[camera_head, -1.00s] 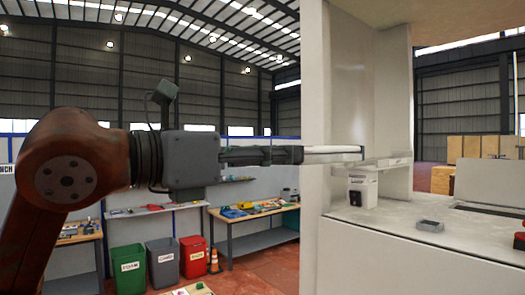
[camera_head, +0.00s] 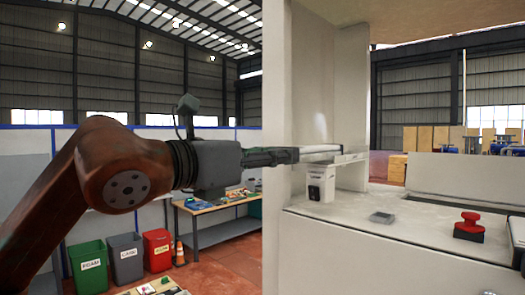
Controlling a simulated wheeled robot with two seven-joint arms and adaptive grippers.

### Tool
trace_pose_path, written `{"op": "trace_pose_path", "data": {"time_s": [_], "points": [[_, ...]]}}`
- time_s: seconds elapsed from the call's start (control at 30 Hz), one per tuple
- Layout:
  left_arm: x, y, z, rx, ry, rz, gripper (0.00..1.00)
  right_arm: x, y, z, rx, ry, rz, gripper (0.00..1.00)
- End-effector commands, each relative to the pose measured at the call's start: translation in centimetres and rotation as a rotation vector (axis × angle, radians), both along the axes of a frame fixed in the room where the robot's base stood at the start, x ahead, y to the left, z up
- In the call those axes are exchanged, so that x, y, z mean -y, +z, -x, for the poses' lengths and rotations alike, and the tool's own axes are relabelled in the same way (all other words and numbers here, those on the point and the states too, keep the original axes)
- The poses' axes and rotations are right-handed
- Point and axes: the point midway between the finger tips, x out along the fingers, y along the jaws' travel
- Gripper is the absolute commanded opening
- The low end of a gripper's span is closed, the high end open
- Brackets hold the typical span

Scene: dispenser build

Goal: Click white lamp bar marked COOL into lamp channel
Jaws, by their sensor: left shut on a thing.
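My left gripper (camera_head: 290,155) reaches in from the left and is shut on a slim white bar (camera_head: 322,149). The bar points right, roughly level, into the recess of the white dispenser cabinet (camera_head: 284,90). A pale ledge (camera_head: 352,158) in the recess lies just below and behind the bar's far end. I cannot tell whether they touch. No COOL marking can be read on the bar, and I cannot clearly make out the lamp channel. My right gripper is not in view.
A small white and black unit (camera_head: 320,183) stands below the ledge. A grey square piece (camera_head: 382,217) and a red button (camera_head: 469,226) are on the white counter (camera_head: 345,212). Bins and a workbench (camera_head: 222,202) stand at the left, away from the cabinet.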

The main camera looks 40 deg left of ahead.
Motion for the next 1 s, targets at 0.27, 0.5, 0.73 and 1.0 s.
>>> {"op": "trace_pose_path", "data": {"time_s": [0.27,0.5,0.73,1.0], "points": [[0.2,0.0,-2.7,0.001,0.001,0.0,0.0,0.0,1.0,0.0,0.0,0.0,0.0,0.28],[0.4,-0.1,-4.9,0.0,0.0,-0.001,0.0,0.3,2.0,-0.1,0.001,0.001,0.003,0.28],[0.6,-0.2,-7.1,0.0,0.0,-0.001,0.0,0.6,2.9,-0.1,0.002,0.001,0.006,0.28],[0.8,-0.4,-9.7,0.001,0.001,-0.001,0.0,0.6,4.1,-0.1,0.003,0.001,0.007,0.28]]}}
